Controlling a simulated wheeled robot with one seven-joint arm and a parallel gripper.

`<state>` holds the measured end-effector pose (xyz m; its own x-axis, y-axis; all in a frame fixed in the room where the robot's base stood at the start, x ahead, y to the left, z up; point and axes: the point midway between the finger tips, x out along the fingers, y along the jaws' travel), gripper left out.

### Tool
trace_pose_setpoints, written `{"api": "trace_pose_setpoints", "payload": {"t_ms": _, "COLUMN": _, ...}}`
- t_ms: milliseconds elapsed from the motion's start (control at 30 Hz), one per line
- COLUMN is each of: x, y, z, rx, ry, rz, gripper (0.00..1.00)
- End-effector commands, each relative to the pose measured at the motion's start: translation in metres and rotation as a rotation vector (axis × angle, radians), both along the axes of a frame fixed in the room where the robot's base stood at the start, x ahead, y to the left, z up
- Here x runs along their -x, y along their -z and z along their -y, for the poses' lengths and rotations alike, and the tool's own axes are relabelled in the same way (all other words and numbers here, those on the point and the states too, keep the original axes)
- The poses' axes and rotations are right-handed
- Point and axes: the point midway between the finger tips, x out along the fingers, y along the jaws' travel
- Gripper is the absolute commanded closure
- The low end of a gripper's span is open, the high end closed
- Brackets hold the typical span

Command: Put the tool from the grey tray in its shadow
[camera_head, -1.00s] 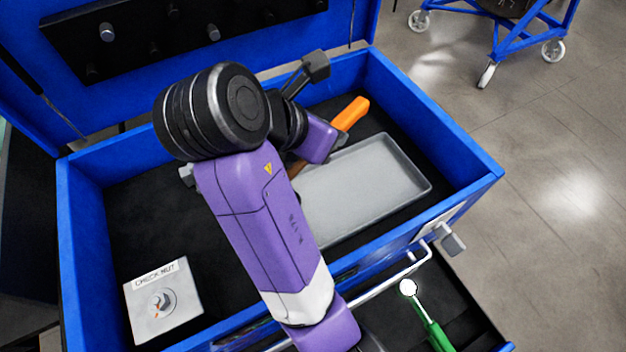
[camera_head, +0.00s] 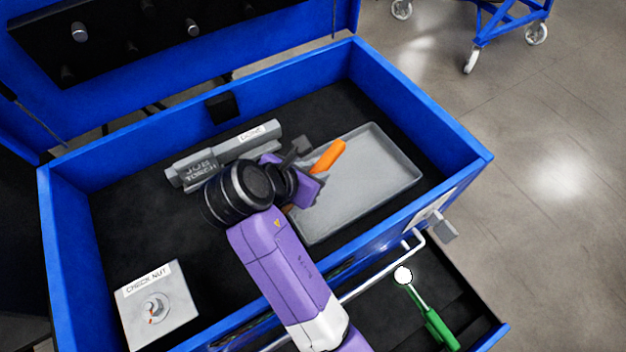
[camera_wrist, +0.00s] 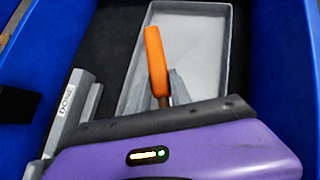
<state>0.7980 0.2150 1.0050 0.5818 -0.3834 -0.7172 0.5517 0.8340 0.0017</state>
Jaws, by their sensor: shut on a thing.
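An orange-handled tool (camera_head: 330,155) is held in my gripper (camera_head: 308,180), over the left part of the grey tray (camera_head: 402,150). Its orange handle (camera_wrist: 155,60) points away from me in the wrist view, between the grey fingers of my gripper (camera_wrist: 166,92). A brown part of the tool shows below the handle; the rest of it is hidden behind my gripper. I cannot tell whether the tool touches the tray. The tray otherwise looks empty. No tool-shaped shadow is clearly visible.
A grey torch block (camera_head: 200,165) marked "JOB TORCH" lies left of the tray, near a "DONE" label (camera_head: 252,136). A "CHECK NUT" plate (camera_head: 150,325) is at the front left. Blue walls (camera_head: 445,130) enclose the chest. A green-handled tool (camera_head: 435,325) lies in the open drawer below.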

Motion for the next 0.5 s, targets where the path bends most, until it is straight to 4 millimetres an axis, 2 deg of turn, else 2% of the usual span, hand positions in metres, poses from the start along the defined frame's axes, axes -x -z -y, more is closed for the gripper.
{"api": "trace_pose_setpoints", "payload": {"t_ms": 300, "x": 0.001, "y": 0.039, "z": 0.0, "rx": 0.002, "ry": -0.001, "rz": -0.001, "gripper": 1.0}}
{"api": "trace_pose_setpoints", "payload": {"t_ms": 500, "x": 0.0, "y": 0.04, "z": 0.0, "rx": 0.0, "ry": -0.001, "rz": 0.001, "gripper": 1.0}}
